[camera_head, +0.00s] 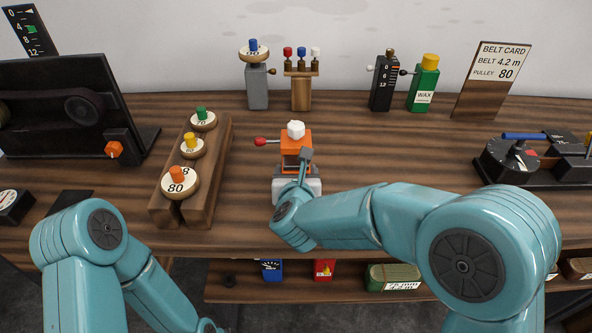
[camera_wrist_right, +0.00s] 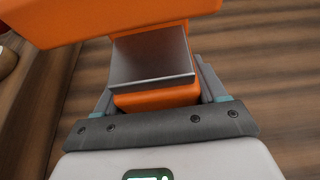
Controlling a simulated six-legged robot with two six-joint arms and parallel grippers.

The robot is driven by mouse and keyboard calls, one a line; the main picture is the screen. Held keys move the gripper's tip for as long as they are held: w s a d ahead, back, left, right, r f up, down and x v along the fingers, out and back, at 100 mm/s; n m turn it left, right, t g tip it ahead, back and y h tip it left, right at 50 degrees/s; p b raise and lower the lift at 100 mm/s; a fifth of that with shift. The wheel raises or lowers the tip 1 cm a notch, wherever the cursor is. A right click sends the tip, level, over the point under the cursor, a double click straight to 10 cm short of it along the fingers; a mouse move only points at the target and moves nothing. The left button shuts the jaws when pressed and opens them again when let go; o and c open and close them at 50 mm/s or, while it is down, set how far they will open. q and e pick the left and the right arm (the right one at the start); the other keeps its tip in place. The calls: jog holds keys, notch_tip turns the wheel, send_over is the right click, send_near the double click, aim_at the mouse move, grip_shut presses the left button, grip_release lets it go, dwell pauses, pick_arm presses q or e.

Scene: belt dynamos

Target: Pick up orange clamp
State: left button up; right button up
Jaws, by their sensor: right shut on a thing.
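The orange clamp (camera_head: 296,140) has a white knob on top and a red-tipped lever to the left. It is upright over the middle of the wooden bench. My right gripper (camera_head: 297,172) is shut on its near, lower part. In the right wrist view the clamp's orange upper part (camera_wrist_right: 120,18) and a grey metal block (camera_wrist_right: 150,60) show close up, with my right gripper's fingers (camera_wrist_right: 158,95) on either side. The clamp's underside is hidden, so I cannot tell whether it touches the bench. My left arm shows at the lower left, but its gripper is out of the frame.
A wooden rack (camera_head: 215,165) with several numbered pulleys stands left of the clamp. A black belt machine (camera_head: 60,105) is at the far left. A green wax bottle (camera_head: 424,88) and the belt card (camera_head: 490,80) stand at the back right.

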jog(key=shift+r, duration=0.2)
notch_tip(320, 180, up, 20)
jog(key=p, duration=0.4)
send_over(296, 124)
jog(key=shift+f, duration=0.1)
notch_tip(296, 124, down, 19)
jog(key=b, duration=1.8)
jog(key=shift+s, duration=0.1)
jog(key=shift+f+b, duration=0.35)
jog(key=shift+b, duration=0.25)
jog(key=shift+f, duration=0.15)
jog(key=shift+f, duration=0.15)
dwell(0.4)
